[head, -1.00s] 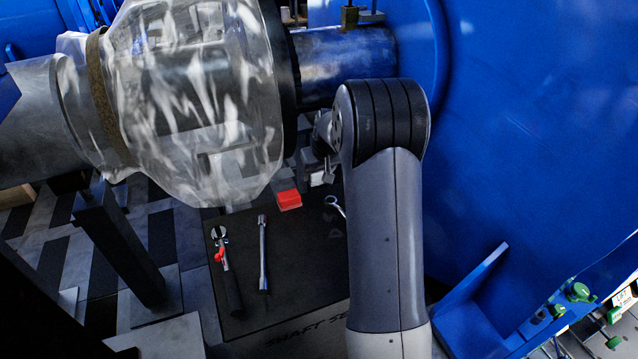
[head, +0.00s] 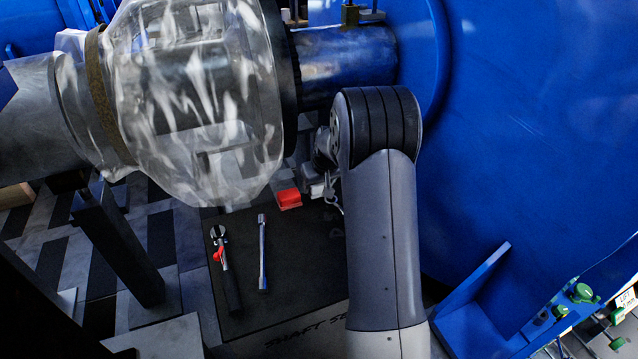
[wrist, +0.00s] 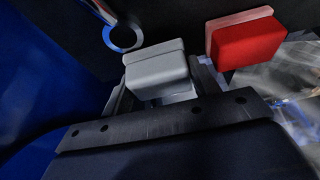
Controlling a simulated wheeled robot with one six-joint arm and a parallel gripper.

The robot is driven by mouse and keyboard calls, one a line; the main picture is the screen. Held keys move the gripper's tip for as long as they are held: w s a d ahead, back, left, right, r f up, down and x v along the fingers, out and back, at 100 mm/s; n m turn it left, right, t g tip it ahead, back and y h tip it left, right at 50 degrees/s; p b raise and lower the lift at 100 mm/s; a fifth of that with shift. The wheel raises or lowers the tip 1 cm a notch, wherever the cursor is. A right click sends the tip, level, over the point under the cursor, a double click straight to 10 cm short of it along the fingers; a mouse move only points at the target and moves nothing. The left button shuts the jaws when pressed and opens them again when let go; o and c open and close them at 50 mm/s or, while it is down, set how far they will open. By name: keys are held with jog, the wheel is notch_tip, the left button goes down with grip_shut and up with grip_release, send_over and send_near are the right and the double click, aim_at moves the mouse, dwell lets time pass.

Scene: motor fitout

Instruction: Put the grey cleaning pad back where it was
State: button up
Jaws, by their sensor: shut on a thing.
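The grey cleaning pad (wrist: 157,76) is a light grey block between the fingers of my gripper (wrist: 163,88) in the wrist view. My gripper is shut on it, above the dark mat (head: 295,245). In the head view the pad (head: 317,190) is small and partly hidden by my wrist. A red pad (wrist: 248,42) with a paler pink backing lies just right of the grey pad in the wrist view. In the head view the red pad (head: 289,199) is on the mat's far part, left of my gripper. I cannot tell whether the grey pad touches the mat.
A ring-ended wrench (wrist: 122,35) lies beside the grey pad. A plastic-wrapped shaft part (head: 200,100) hangs over the mat's far left. A blue housing (head: 530,130) stands at the right.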

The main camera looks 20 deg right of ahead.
jog(key=o, duration=1)
jog(key=shift+r, duration=0.15)
jog(key=shift+r+p, duration=0.3)
jog(key=shift+p, duration=0.1)
jog(key=p+v, duration=0.1)
jog(key=v, duration=1.1)
jog(key=shift+r, duration=0.25)
jog(key=shift+w+f, duration=0.1)
